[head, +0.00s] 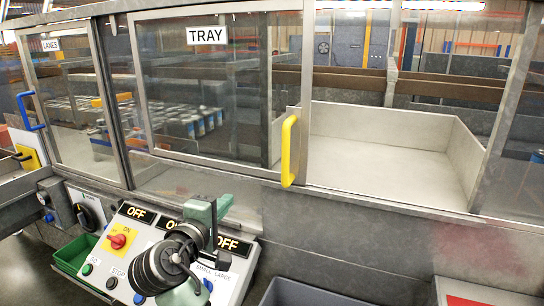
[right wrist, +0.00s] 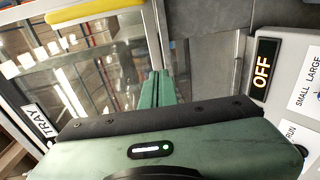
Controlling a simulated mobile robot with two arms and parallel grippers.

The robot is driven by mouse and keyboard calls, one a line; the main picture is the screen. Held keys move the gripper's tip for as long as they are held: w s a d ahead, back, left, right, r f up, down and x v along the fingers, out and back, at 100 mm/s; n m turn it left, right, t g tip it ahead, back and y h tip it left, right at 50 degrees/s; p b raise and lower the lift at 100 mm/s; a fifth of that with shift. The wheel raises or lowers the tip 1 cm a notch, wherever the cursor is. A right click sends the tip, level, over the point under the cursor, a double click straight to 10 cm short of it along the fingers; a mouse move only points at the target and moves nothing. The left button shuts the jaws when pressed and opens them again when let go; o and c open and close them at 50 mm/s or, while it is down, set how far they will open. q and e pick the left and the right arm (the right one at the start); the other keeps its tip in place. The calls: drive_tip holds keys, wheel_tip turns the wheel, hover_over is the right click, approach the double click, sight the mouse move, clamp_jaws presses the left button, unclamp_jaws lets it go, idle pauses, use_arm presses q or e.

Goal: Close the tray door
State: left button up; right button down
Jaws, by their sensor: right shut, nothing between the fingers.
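The tray door (head: 215,90) is a framed glass sliding panel with a TRAY label. It stands to the left, leaving a wide opening on its right. Its yellow upright handle (head: 288,150) is on its right edge and also shows at the top of the right wrist view (right wrist: 95,14). The pale grey tray (head: 385,155) shows through the opening. My right gripper (head: 222,207) is shut and empty, above the control panel, left of and below the handle, apart from it. In the right wrist view its green fingers (right wrist: 155,88) are together. My left gripper is not in view.
A control panel (head: 160,225) with OFF displays, a red knob and buttons lies under my right arm. A LANES door (head: 65,90) with a blue handle (head: 30,110) is at the left. A green bin (head: 75,253) and a grey bin (head: 310,293) stand low in front.

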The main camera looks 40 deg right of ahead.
wheel_tip(320, 180, up, 8)
drive_tip(key=s+r+m+g+h, duration=0.1)
drive_tip(key=s+m+g+h, duration=0.1)
drive_tip(key=d+p, duration=0.6)
drive_tip(key=d, duration=0.6)
drive_tip(key=shift+s+d+f, duration=0.15)
drive_tip(key=shift+s+f, duration=0.15)
drive_tip(key=shift+w, duration=0.1)
